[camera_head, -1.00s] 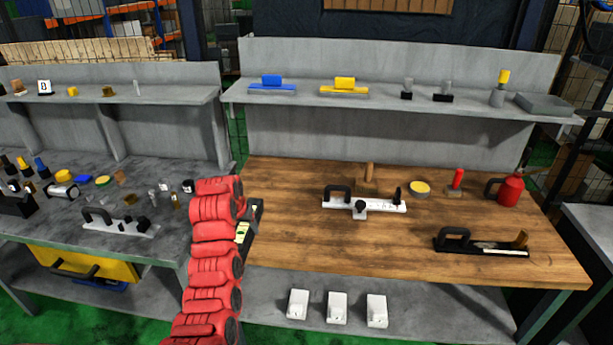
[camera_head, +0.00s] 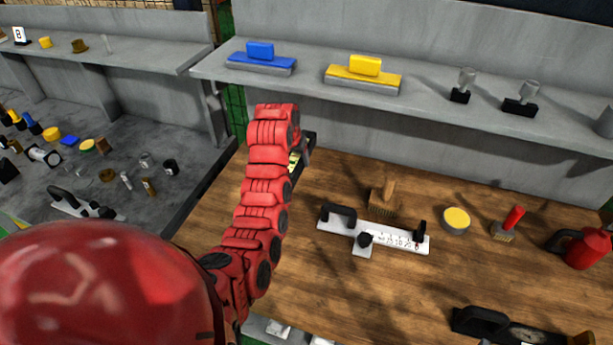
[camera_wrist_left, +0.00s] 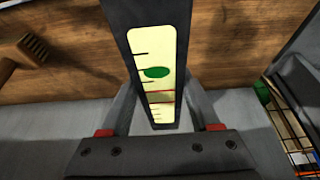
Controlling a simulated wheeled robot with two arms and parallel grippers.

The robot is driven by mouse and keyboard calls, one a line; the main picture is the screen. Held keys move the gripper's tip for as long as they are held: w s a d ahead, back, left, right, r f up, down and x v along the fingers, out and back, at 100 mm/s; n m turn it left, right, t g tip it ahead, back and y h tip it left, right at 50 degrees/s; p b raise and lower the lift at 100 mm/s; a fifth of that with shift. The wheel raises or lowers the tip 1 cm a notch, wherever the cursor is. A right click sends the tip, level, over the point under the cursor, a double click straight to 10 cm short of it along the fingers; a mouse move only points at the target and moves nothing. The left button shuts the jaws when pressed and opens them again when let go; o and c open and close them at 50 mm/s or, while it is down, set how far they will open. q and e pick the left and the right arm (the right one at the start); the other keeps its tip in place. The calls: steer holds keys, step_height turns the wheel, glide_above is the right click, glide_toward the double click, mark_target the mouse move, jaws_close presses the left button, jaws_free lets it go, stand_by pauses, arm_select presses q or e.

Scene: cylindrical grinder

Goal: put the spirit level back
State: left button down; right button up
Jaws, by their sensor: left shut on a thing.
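The spirit level is a black bar with a yellow-green vial panel (camera_wrist_left: 158,75); it fills the middle of the left wrist view. In the head view its small visible part (camera_head: 295,160) shows at the far end of my left arm, over the left back of the wooden bench top (camera_head: 330,285). My left gripper (camera_wrist_left: 160,115) is shut on the level, one finger on each side. In the head view my forearm hides most of the level and gripper. I cannot tell its exact height above the bench. My right gripper is not in view.
A white gauge with a black handle (camera_head: 400,241), a brush (camera_head: 383,198), a yellow-topped tin (camera_head: 456,220), a red-handled brush (camera_head: 508,224) and a red can (camera_head: 588,247) stand on the bench. The shelf behind holds a blue block tool (camera_head: 261,58) and a yellow one (camera_head: 363,74).

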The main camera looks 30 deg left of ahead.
arm_select(q)
steer(key=shift+f, duration=0.2)
steer(key=f+p, duration=0.2)
steer(key=f, duration=0.3)
steer(key=shift+s, duration=0.2)
steer(key=shift+f+p, duration=0.35)
step_height(320, 180, down, 2)
steer(key=shift+f+p, duration=0.25)
steer(key=shift+p, duration=0.35)
steer(key=shift+f, duration=0.3)
steer(key=shift+w+f, duration=0.1)
steer(key=shift+f, duration=0.1)
steer(key=shift+c, duration=0.6)
jaws_free()
